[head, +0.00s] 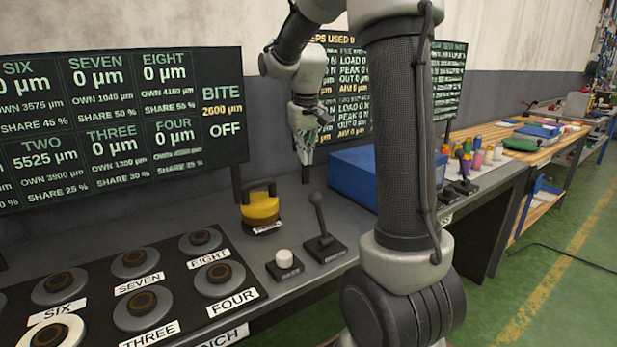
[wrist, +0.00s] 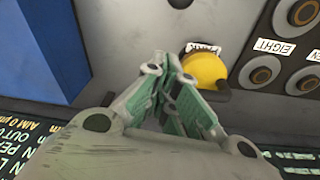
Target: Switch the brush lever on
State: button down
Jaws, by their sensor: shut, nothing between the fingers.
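A black lever (head: 319,222) with a ball knob stands on a dark square base on the grey bench in the head view. It leans slightly toward the back left, and its base label is too small to read, so I cannot tell if it is the brush lever. My gripper (head: 306,158) is shut and empty, pointing down above the back of the bench, apart from the lever. In the wrist view my gripper (wrist: 160,68) has its fingers together. A dark round shape at that view's top edge may be the knob. Smaller dark levers (head: 465,178) stand farther right, partly behind my arm.
A yellow, black-handled device (head: 261,208) sits left of the lever, near a white button (head: 284,259). A blue box (head: 352,172) is behind my arm. Labelled round knobs (head: 135,262) fill the left panel. Screens (head: 120,125) line the back; one reads "BITE 2600 µm OFF".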

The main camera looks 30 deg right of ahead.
notch_tip(320, 180, down, 9)
jog(key=s, duration=0.2)
jog(key=shift+s, duration=0.3)
jog(key=shift+r, duration=0.15)
dwell(0.4)
